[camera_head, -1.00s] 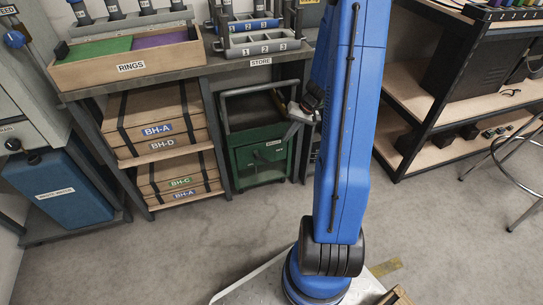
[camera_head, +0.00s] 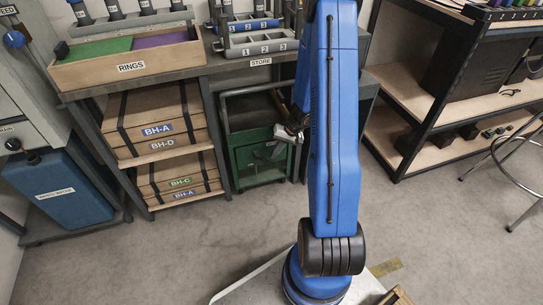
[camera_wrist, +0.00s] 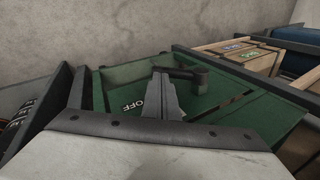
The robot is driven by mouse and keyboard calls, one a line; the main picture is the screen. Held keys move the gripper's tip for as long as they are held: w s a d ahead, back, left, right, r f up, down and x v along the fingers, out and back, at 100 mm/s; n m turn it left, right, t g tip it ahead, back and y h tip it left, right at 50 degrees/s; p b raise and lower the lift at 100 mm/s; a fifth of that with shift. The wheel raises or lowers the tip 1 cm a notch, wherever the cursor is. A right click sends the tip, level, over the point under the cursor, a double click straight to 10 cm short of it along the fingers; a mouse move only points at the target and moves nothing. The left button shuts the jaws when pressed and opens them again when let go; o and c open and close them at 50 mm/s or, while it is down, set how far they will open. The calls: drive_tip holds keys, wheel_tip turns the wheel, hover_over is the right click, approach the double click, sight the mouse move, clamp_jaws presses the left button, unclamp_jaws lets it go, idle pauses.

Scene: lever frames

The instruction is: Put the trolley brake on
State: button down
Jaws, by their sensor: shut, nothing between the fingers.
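The green trolley (camera_head: 243,153) stands on the floor under the bench, between the shelf of boxes and my arm. In the wrist view its green top (camera_wrist: 235,98) carries a dark brake lever (camera_wrist: 185,73) with a round hub at its right end. A white OFF label (camera_wrist: 132,107) lies left of my fingers. My gripper (camera_wrist: 163,82) is shut and empty, with its tips at the lever's left end; I cannot tell whether they touch. In the head view my gripper (camera_head: 276,150) is in front of the trolley's upper right part, and the lever cannot be made out.
A shelf with wooden boxes (camera_head: 160,130) stands left of the trolley. The bench marked STORE (camera_head: 260,63) is above it, with its legs close by. A black shelf unit (camera_head: 425,130) stands at right.

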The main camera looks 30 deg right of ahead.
sight(268, 162)
drive_tip(key=shift+w+a+f, duration=0.4)
drive_tip(key=shift+a+f, duration=0.25)
drive_tip(key=f+y, duration=0.1)
drive_tip(key=y, duration=0.1)
drive_tip(key=shift+a+f+t+y, duration=0.2)
drive_tip(key=shift+f+t+y, duration=0.1)
drive_tip(key=shift+f+t, duration=0.1)
drive_tip(key=shift+w+a+f, duration=0.1)
drive_tip(key=shift+a+f, duration=0.2)
drive_tip(key=shift+f, duration=0.3)
